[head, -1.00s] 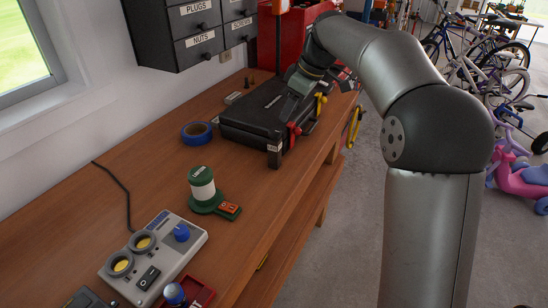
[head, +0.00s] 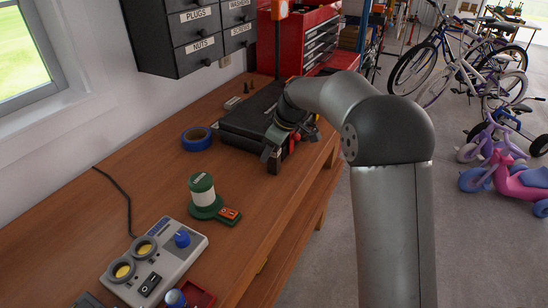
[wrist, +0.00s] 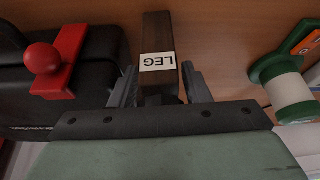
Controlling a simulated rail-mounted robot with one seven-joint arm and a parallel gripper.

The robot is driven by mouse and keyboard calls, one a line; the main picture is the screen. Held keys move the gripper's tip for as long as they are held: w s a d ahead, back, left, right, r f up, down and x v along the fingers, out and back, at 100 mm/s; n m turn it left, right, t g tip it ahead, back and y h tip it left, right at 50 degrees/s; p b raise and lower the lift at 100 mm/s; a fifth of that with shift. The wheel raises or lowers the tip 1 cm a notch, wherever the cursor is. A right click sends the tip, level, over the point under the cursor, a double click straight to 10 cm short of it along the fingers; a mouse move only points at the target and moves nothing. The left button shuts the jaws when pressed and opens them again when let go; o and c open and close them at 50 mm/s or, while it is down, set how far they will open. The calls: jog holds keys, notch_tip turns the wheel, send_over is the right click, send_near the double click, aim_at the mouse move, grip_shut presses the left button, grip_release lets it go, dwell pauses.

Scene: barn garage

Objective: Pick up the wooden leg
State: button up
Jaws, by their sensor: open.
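The dark wooden leg (wrist: 158,32) bears a white "LEG" label in the wrist view. It lies between the two fingers of my gripper (wrist: 159,75), with a visible gap on at least one side. My gripper is open around it, and the leg's near end is hidden by the gripper's body. In the head view, my gripper (head: 276,150) is low over the front corner of the black case, and it mostly hides the leg (head: 274,166) there.
The black case (head: 236,128) and a red clamp-like part (wrist: 66,55) are close beside my gripper. A green-and-white spool (head: 202,190) and blue tape (head: 197,138) stand on the workbench (head: 150,165). A grey control box (head: 165,250) is nearer. Bare bench lies between.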

jog(key=c, duration=0.8)
